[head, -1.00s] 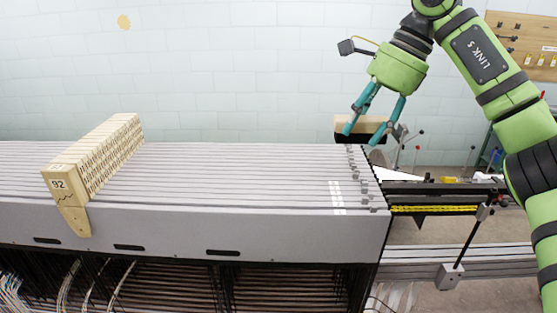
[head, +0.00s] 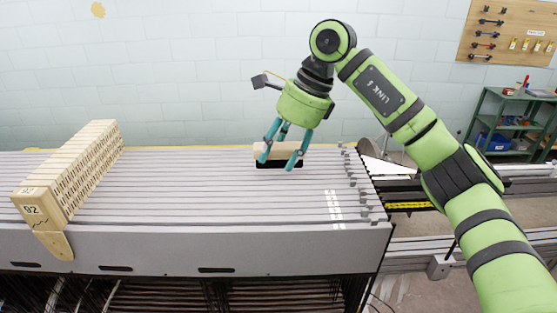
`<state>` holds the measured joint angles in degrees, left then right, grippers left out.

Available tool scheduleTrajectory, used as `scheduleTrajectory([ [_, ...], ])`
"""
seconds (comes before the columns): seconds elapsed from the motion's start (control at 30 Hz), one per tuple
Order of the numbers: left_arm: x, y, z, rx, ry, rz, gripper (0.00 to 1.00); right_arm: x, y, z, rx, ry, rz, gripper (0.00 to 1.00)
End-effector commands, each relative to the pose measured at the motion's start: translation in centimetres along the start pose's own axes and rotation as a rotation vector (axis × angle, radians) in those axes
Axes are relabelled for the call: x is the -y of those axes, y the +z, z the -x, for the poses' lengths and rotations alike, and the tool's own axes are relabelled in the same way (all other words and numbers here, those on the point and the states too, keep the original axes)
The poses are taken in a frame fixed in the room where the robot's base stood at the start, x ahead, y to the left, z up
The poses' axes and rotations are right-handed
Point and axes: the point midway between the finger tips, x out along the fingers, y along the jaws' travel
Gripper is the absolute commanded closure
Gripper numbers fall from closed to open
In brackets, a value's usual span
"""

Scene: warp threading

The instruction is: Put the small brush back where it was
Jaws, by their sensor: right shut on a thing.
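The small brush has a pale wooden back (head: 270,150) and dark bristles pointing down. It is at the far part of the grey slatted top (head: 200,190), left of its right end. My right gripper (head: 278,163) is shut on the brush, with its teal fingers pointing down around the wooden back. I cannot tell whether the bristles touch the slats. My left gripper is not in view.
A row of wooden blocks marked 92 (head: 70,175) stands on the left of the top. Small grey clips (head: 360,185) line its right end. A green shelf (head: 510,120) and a wooden tool board (head: 508,35) are at the back right. The middle of the top is clear.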

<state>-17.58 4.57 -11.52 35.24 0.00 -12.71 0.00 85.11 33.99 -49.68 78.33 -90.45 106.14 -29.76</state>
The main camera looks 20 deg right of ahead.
Motion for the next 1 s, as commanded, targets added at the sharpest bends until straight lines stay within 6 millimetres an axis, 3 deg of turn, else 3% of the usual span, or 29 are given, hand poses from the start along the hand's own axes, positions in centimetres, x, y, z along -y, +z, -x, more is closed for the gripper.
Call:
scheduleTrajectory([
  [0.1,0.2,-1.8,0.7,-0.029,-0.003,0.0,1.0,0.0,0.0,-0.7,-0.001,0.003,-0.001,0.79],
  [0.2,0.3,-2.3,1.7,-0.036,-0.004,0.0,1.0,-0.1,-0.6,-2.0,-0.002,0.004,-0.001,0.79],
  [0.4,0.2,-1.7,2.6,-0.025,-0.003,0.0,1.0,0.0,-1.3,-3.8,0.001,0.0,0.0,0.79],
  [0.77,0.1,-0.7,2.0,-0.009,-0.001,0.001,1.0,0.0,-1.6,-4.4,0.001,-0.001,0.001,0.79],
  [0.8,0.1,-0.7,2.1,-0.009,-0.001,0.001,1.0,0.0,-1.5,-4.2,0.001,-0.001,0.001,0.37],
  [0.83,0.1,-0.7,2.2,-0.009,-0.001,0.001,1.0,0.0,-1.5,-4.2,0.0,-0.001,0.001,0.29],
  [1.0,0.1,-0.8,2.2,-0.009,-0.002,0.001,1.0,0.0,-1.5,-4.2,0.0,0.0,0.0,0.29],
])
